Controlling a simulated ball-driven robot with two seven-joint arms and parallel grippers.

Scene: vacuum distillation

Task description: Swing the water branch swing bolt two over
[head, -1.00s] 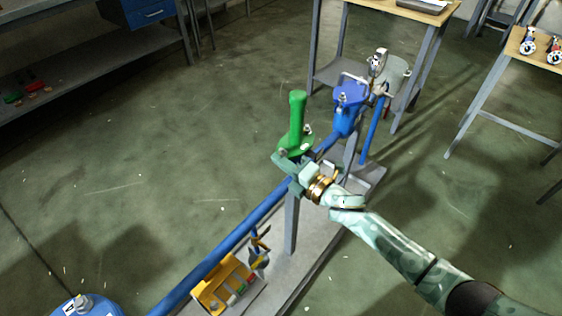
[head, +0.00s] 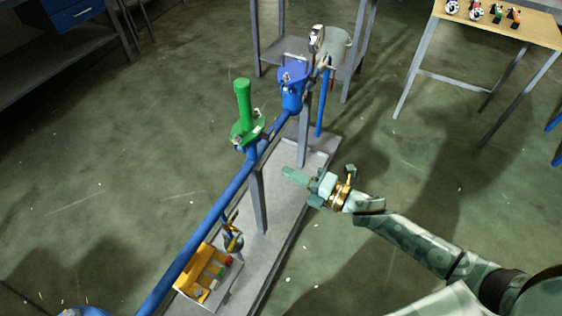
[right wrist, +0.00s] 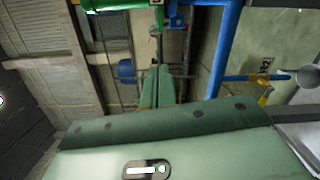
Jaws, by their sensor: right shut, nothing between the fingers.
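The green branch (head: 243,105) stands upright on the blue pipe line, with a green flange (head: 247,135) at its foot. Small metal bolt parts (head: 238,141) show at the flange, too small to tell which bolt is which or how each is swung. My right gripper (head: 287,175) is shut and empty, to the right of and below the flange in the head view, apart from it. In the right wrist view its fingers (right wrist: 158,88) lie together, with part of a green piece (right wrist: 112,4) at the top edge. My left gripper is not in view.
The blue pipe (head: 205,232) runs over a grey base plate (head: 283,205) on grey posts. A blue valve body (head: 293,85) stands behind the branch. A yellow rack (head: 200,275) sits at the front end. A table (head: 500,28) with small parts stands at the back right.

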